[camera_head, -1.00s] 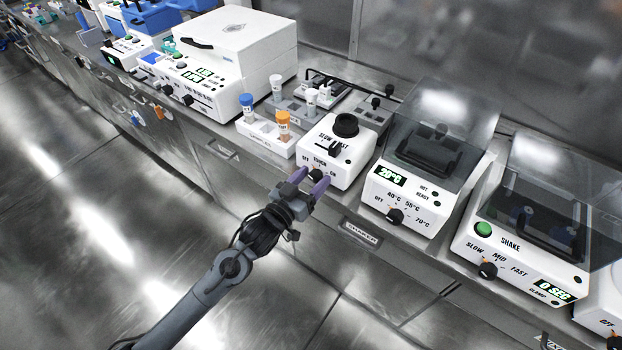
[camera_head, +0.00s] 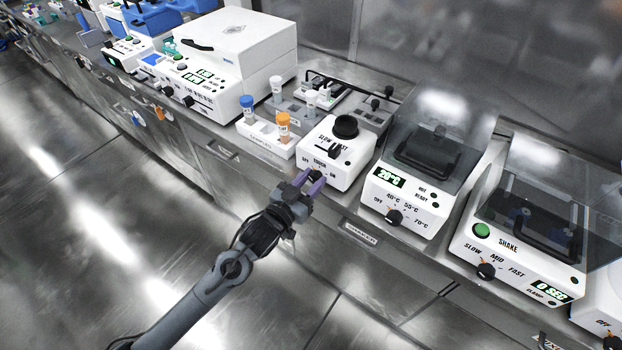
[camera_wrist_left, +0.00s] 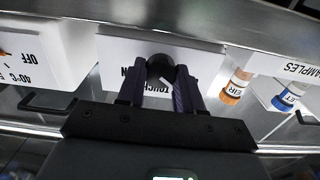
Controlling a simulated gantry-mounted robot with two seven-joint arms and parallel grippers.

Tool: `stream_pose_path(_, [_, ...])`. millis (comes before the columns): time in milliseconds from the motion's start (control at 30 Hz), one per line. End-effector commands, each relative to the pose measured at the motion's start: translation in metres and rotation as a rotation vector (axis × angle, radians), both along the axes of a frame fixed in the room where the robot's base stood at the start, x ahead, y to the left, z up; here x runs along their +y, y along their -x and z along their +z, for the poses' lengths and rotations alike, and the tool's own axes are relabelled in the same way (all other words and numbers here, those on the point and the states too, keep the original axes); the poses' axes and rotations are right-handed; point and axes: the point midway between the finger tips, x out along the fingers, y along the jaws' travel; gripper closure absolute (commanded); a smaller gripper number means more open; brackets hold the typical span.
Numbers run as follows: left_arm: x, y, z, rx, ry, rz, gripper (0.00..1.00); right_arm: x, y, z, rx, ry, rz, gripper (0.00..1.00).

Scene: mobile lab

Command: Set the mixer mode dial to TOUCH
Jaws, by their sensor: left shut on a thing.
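The mixer (camera_head: 352,163) is a small white box with a black cup on top, a SLOW–FAST slider, and OFF, TOUCH and ON labels on its front. Its black mode dial (camera_head: 316,175) sits low on that front and also shows in the left wrist view (camera_wrist_left: 160,66). My left gripper (camera_head: 309,181) has its purple fingers on either side of the dial and is shut on it. In the left wrist view the fingers (camera_wrist_left: 160,88) partly cover the TOUCH label, and the picture is upside down. I cannot make out where the dial's pointer is.
A tube rack (camera_head: 262,140) with orange and blue-capped tubes stands left of the mixer. A heater (camera_head: 408,205) with a clear lid stands to its right, then a shaker (camera_head: 515,255). The floor in front of the bench is open.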

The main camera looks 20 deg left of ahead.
Motion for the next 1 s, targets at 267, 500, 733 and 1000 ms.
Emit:
stream_pose_path(267, [-0.001,0.0,0.002,-0.064,-0.241,-0.001,0.95,-0.001,0.0,0.012,0.0,0.005,0.004,0.36])
stream_pose_path(500, [-0.001,0.0,0.002,-0.122,-0.462,-0.001,0.95,-0.001,0.0,0.019,-0.001,0.004,0.003,0.36])
stream_pose_path(733, [-0.002,0.0,0.001,-0.174,-0.657,-0.001,0.95,0.0,0.0,0.024,0.0,0.0,-0.001,0.36])
stream_pose_path(1000, [-0.002,0.0,0.0,-0.218,-0.828,-0.001,0.95,0.001,0.0,0.028,0.0,-0.005,-0.004,0.36])
